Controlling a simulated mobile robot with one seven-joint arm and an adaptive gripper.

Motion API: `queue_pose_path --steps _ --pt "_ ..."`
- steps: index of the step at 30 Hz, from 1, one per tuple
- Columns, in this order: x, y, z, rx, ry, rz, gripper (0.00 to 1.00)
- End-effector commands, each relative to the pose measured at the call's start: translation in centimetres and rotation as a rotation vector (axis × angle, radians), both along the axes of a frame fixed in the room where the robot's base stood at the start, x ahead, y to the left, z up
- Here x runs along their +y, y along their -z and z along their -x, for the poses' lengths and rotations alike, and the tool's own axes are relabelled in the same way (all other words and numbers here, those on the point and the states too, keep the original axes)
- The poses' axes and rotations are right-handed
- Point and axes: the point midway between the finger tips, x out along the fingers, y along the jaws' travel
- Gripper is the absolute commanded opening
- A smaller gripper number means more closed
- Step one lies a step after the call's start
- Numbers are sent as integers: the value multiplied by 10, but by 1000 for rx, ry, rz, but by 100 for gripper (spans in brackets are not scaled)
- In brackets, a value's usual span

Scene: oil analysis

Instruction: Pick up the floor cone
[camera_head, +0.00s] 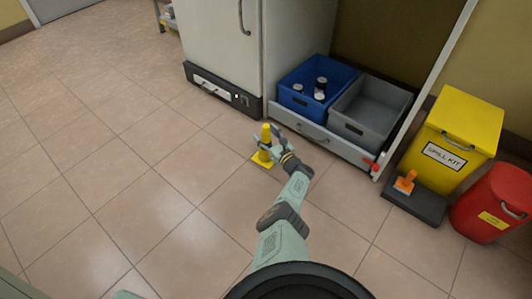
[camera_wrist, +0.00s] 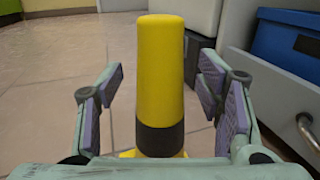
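The yellow floor cone (camera_head: 266,135) stands upright on the tiled floor, in front of the cabinet and the low drawer. It has a dark band and a square yellow base. In the wrist view the cone (camera_wrist: 160,75) is upright in the middle, between the finger pads. My gripper (camera_wrist: 162,110) is open, with a visible gap between the cone and each pad. In the head view my gripper (camera_head: 267,149) is at the cone from the right and partly covers it. Most of the cone's base is hidden by the gripper in the wrist view.
A drawer (camera_head: 315,133) holds a blue crate (camera_head: 298,106) with several containers and an empty grey crate (camera_head: 356,131), close right of the cone. A white cabinet (camera_head: 222,45) stands behind. A yellow spill kit bin (camera_head: 470,110) and a red bin (camera_head: 480,215) stand right. Floor at left is clear.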

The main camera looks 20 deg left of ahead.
Motion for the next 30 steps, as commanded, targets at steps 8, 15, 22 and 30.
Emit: queue_pose_path --steps 8,15,22,30 --pt "0 0 0 0 0 0 42" --pt "0 0 0 0 0 0 26" --pt "0 0 0 0 0 0 11" --pt "0 0 0 1 0 -1 0"
